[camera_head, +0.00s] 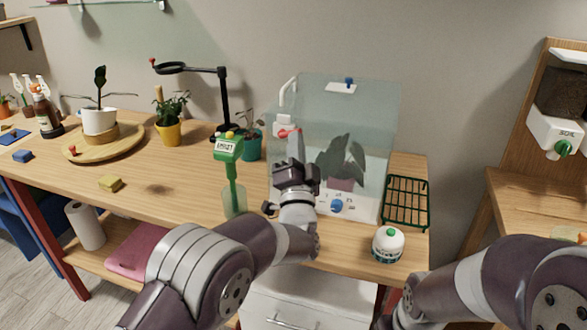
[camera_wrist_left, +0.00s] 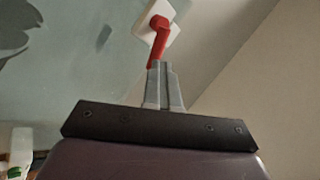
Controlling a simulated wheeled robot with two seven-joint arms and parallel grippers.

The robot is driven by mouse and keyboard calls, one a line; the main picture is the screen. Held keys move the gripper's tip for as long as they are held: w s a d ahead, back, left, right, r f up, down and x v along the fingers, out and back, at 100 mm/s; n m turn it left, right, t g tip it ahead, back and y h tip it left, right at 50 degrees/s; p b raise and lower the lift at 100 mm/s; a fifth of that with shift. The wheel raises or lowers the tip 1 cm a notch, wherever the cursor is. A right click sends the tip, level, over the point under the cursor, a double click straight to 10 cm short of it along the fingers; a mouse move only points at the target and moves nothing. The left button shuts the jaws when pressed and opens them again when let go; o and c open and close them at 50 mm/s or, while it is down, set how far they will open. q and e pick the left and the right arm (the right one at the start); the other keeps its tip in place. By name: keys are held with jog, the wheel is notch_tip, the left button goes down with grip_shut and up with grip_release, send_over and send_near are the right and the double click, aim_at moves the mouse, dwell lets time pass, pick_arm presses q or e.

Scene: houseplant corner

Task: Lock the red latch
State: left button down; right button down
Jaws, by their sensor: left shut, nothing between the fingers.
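The red latch (camera_head: 288,133) is on the left part of the clear plant case (camera_head: 365,110), near a white fitting. In the left wrist view the red latch (camera_wrist_left: 158,42) is a lever on a white plate, slanting down from its pivot. My left gripper (camera_head: 295,146) is raised in front of the case, fingers pointing up at the latch. In the left wrist view the left gripper's fingertips (camera_wrist_left: 161,68) are together, with nothing between them, right at the lever's lower end. I cannot tell whether they touch it. My right gripper is out of view.
The case holds a dark-leaved plant (camera_head: 342,160) and has a blue knob (camera_head: 337,206) low on its front. A white round bottle (camera_head: 388,244) and green rack (camera_head: 407,203) are at the right.

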aim_at(290, 131)
pick_arm(q)
jog(key=r+n+g+y+p, duration=0.1)
jog(key=n, duration=0.2)
jog(key=r+n+g+y+p, duration=0.1)
jog(key=n+y+p, duration=0.1)
jog(key=n, duration=0.1)
jog(key=a+r+n+g+y+p, duration=0.1)
jog(key=n+g, duration=0.1)
jog(key=n, duration=0.2)
jog(key=shift+w+a, duration=0.1)
jog(key=shift+w, duration=0.15)
jog(key=n+g+p, duration=0.2)
jog(key=shift+w+a+r+n+y+p, duration=0.15)
jog(key=shift+a+n+y+p, duration=0.15)
jog(key=shift+a+y+p, duration=0.1)
